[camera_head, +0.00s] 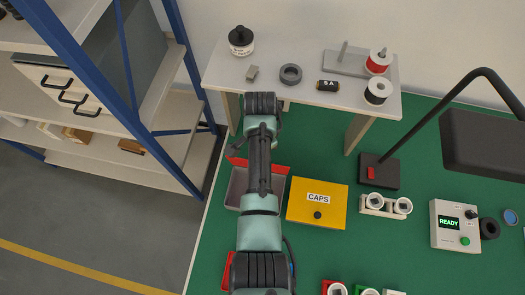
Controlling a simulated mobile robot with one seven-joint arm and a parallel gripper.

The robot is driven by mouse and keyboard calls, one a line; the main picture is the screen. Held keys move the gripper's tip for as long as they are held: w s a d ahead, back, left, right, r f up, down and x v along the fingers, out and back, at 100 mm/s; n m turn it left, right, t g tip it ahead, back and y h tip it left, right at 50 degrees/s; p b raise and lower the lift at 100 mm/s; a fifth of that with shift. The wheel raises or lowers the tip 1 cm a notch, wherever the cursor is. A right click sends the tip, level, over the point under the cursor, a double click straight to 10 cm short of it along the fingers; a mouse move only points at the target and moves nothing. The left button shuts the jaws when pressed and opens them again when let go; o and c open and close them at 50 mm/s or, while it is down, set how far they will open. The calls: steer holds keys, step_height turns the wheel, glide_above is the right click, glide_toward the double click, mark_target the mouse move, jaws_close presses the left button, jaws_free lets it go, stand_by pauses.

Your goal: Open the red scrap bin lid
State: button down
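A grey box (236,188) with a red panel (238,162) along its far edge sits on the green surface, left of the yellow box. It looks like the scrap bin with its red lid raised at the back, but my arm covers its middle, so I cannot tell how far. A second red piece (228,272) shows at the bottom, left of my arm, mostly hidden. My arm reaches up the picture across the grey box. My gripper's fingers cannot be made out, so its contact with the lid is hidden.
A yellow CAPS box (317,204) with a knob stands right of my arm. A white bench (300,92) with spools and rings is behind. A blue-framed shelf (120,70) is left. A lamp (487,145) and a READY tester (456,226) are right.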

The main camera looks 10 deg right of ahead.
steer(key=c, duration=0.7)
jaws_free()
steer(key=shift+a+f, duration=0.4)
steer(key=shift+a, duration=0.15)
steer(key=shift+s, duration=0.1)
steer(key=shift+s+d, duration=0.1)
steer(key=shift+d, duration=0.05)
steer(key=shift+w+r, duration=0.2)
steer(key=shift+r, duration=0.35)
step_height(320, 180, up, 12)
steer(key=b, duration=0.1)
steer(key=shift+r, duration=0.25)
